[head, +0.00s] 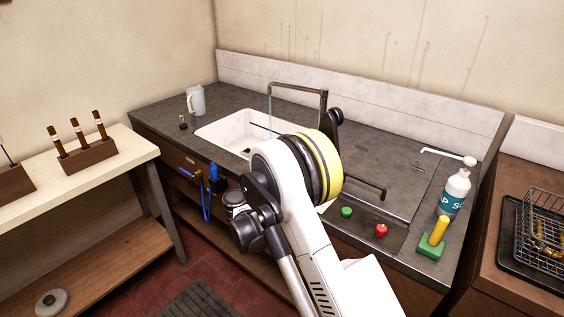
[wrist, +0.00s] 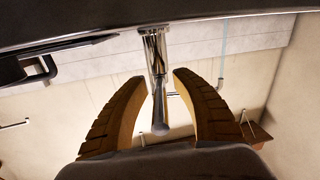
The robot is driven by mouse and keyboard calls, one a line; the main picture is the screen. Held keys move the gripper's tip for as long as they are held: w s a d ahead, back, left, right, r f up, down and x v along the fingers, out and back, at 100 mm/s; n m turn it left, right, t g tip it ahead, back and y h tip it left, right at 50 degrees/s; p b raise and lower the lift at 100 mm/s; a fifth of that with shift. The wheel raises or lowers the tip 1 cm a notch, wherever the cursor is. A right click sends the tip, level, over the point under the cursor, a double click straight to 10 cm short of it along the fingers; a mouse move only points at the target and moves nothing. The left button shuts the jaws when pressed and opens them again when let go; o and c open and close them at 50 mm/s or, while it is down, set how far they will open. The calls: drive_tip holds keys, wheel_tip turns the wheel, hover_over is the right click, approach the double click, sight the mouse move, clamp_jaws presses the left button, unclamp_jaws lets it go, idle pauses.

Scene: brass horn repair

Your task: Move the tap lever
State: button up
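The tap's square spout (head: 298,88) rises behind the white sink (head: 213,131) in the head view, with a thin pale-blue line hanging below its end. My arm covers the tap's base and my gripper there. In the wrist view a shiny chrome rod with a rounded end, apparently the tap lever (wrist: 158,104), shows between the two fingers of my gripper (wrist: 160,76). The fingers are apart, with visible gaps on both sides of the rod. I cannot tell how far along the view the rod lies from the fingertips.
On the dark counter stand a grey jug (head: 196,100), a white bottle (head: 455,190), a green block with a yellow handle (head: 433,238), and green (head: 346,212) and red (head: 381,230) knob-like pieces. A wire basket (head: 543,232) sits right. A dark bar handle (head: 365,184) lies near my arm.

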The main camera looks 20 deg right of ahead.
drive_tip(key=v, duration=1.2)
drive_tip(key=shift+r, duration=0.1)
drive_tip(key=s+d+r+n+g+y, duration=0.45)
drive_tip(key=s+d+r, duration=0.25)
drive_tip(key=s+d, duration=0.25)
drive_tip(key=s+a+n+y, duration=0.2)
drive_tip(key=s+y, duration=0.2)
drive_tip(key=s, duration=0.8)
drive_tip(key=s+a+n+g+y, duration=0.1)
drive_tip(key=s+y, duration=0.3)
drive_tip(key=s, duration=0.7)
drive_tip(key=shift+s+a+n, duration=0.35)
drive_tip(key=shift+s+a, duration=0.05)
drive_tip(key=shift+a, duration=0.15)
